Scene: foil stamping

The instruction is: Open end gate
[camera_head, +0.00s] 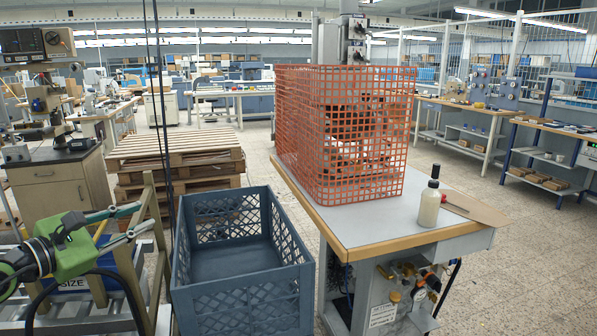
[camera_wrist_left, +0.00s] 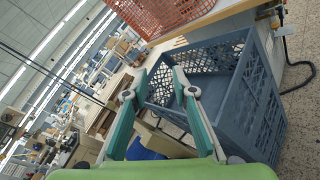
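An orange mesh guard (camera_head: 300,130) stands on the bench top around the press in the head view. Its panels look closed, and I cannot tell which one is the end gate. Part of the guard shows at the top of the left wrist view (camera_wrist_left: 165,14). My left gripper (camera_head: 144,216) is at the lower left of the head view, left of the crate and well apart from the guard. In the left wrist view its two fingers (camera_wrist_left: 159,78) are spread with nothing between them. My right gripper is in neither view.
An empty blue-grey crate (camera_head: 245,303) stands between my left gripper and the bench (camera_head: 370,225). A bottle with a black cap (camera_head: 429,205) stands on the bench's right part, by a brown board (camera_head: 475,208). Stacked pallets (camera_head: 180,150) are behind the crate. Dark cables hang at left.

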